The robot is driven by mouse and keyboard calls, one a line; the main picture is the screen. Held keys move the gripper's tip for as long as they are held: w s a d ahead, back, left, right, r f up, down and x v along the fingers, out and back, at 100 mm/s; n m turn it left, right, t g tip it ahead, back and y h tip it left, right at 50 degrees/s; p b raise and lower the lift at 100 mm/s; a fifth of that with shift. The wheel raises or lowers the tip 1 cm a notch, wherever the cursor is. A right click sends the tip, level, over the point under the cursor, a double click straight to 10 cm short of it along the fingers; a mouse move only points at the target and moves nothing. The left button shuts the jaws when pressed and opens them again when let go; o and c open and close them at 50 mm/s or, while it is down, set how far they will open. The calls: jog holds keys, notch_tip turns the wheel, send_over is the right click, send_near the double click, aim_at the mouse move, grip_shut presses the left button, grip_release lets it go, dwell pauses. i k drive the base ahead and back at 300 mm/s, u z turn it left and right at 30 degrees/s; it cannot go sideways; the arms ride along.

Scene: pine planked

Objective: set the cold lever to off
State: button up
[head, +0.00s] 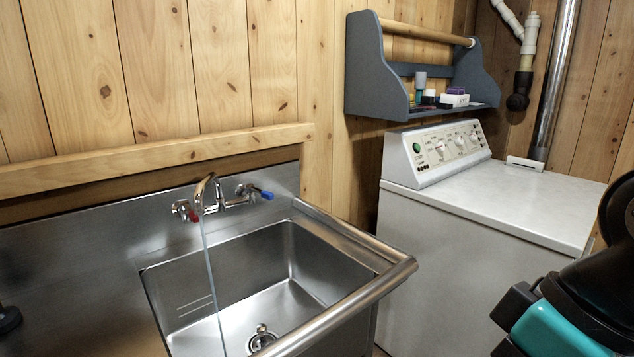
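The cold lever (267,195) has a blue grip and sits on the right side of the wall-mounted chrome faucet (209,189). It points right and slightly toward me. The hot lever (193,214) has a red grip and sits on the left side of the faucet. A thin stream of water (212,270) falls from the spout into the steel sink basin (262,290). Teal and black parts of my arm show at the lower right, well apart from the faucet. I cannot make out my gripper's fingertips in this view.
A thick rounded rim (345,305) edges the sink's front and right side. A white washing machine (480,215) stands to the right. A grey-blue shelf (365,70) with small items hangs above it. A wooden ledge (150,160) runs above the faucet. The space before the faucet looks clear.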

aim_at(248, 188)
jog(key=z, duration=0.25)
jog(key=i, duration=0.8)
jog(key=u, duration=0.8)
jog(key=i, duration=0.7)
jog(key=u, duration=0.9)
